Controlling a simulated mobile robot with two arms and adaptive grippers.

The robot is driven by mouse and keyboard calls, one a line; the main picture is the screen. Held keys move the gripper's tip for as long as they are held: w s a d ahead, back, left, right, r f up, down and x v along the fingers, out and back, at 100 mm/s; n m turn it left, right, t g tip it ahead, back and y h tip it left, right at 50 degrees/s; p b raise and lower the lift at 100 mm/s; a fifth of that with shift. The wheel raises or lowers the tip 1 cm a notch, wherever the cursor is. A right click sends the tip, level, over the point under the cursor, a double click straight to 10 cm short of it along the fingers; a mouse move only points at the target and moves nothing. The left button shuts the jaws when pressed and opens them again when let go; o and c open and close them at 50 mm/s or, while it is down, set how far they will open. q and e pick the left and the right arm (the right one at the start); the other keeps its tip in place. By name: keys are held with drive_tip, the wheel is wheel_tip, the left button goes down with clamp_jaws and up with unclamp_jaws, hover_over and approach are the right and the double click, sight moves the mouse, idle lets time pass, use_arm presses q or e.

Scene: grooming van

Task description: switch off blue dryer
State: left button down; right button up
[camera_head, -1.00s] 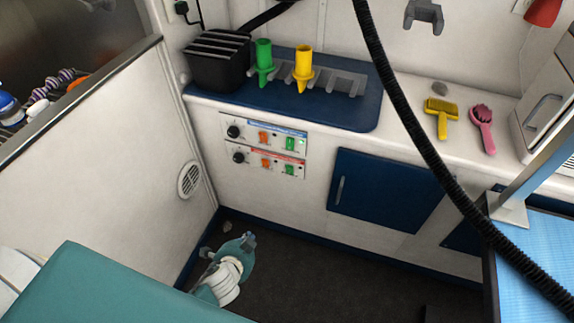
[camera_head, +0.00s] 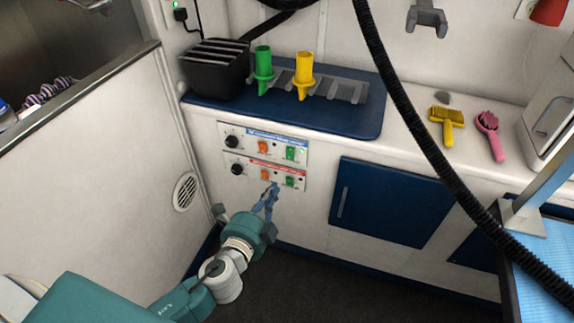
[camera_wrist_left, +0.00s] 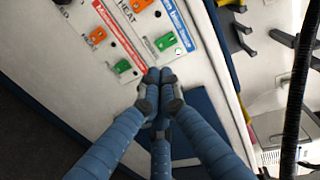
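The blue-labelled dryer panel (camera_head: 264,143) is the upper of two white panels on the cabinet front. It has a black knob (camera_head: 232,141), an orange switch (camera_head: 263,147) and a green switch (camera_head: 290,152), with a small light beside the green one. The red-labelled panel (camera_head: 264,172) sits just below with the same layout. My left gripper (camera_head: 270,192) is in front of the red panel's lower edge. In the left wrist view its blue fingers (camera_wrist_left: 158,82) are together and empty, below the blue panel's green switch (camera_wrist_left: 165,41). Contact cannot be told. My right gripper is not in view.
A black hose (camera_head: 420,135) hangs across the right side. The blue counter mat (camera_head: 325,115) holds a black box (camera_head: 216,70) and green and yellow nozzles. A yellow brush (camera_head: 446,125) and pink brush (camera_head: 491,135) lie to the right. A blue cabinet door (camera_head: 385,205) is beside the panels.

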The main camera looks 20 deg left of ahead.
sight(290, 159)
use_arm(q)
drive_tip(key=w, duration=0.3)
drive_tip(key=w+f, duration=0.1)
drive_tip(key=w, duration=0.7)
drive_tip(key=shift+w+f, duration=0.15)
drive_tip(key=shift+f, duration=0.25)
drive_tip(key=shift+w+f, duration=0.1)
drive_tip(key=shift+w, duration=0.55)
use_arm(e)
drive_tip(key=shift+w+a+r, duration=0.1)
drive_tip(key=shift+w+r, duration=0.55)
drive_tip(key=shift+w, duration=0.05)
